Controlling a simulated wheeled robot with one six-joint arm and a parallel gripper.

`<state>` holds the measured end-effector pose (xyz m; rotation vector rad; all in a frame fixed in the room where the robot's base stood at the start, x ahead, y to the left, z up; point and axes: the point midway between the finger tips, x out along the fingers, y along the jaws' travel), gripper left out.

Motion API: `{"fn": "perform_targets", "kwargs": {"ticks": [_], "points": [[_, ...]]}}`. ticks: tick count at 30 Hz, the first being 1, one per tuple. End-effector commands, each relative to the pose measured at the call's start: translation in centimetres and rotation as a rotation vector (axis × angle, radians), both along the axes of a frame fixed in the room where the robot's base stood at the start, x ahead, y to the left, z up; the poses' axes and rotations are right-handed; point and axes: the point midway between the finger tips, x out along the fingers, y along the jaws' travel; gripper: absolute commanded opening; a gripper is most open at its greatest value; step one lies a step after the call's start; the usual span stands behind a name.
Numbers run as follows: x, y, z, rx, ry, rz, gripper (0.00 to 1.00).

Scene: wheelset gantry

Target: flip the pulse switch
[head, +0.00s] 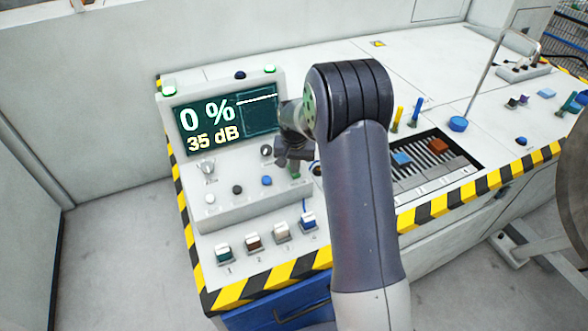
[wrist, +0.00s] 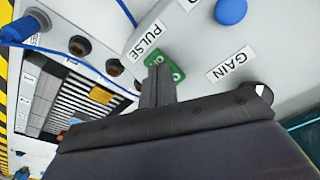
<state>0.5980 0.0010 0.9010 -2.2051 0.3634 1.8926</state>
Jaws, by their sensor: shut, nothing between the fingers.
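The pulse switch (wrist: 174,66) is a small green rocker with white lettering, beside the PULSE label (wrist: 147,42) in the wrist view. My gripper (wrist: 157,74) is shut and empty, its fingertips right at the switch and covering part of it. I cannot tell whether they touch, or which side of the rocker is down. In the head view my gripper (head: 290,157) is at the right end of the console's sloped panel, with the green switch (head: 295,173) just below it, partly hidden.
The console screen (head: 225,118) reads 0 % and 35 dB. The GAIN label (wrist: 231,64) and a blue button (wrist: 231,11) are close to the switch. Several numbered buttons (head: 281,232) line the front.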

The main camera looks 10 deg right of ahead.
Motion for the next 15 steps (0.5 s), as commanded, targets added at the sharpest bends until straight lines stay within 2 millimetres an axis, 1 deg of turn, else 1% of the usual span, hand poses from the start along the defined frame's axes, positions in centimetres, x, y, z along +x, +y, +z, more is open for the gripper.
{"fn": "perform_targets", "kwargs": {"ticks": [2, 15], "points": [[-0.1, 0.0, 0.3, 0.0, 0.003, 0.0, 0.0], [0.0, 0.0, 4.0, 0.0, 0.002, 0.0, 0.0]]}}
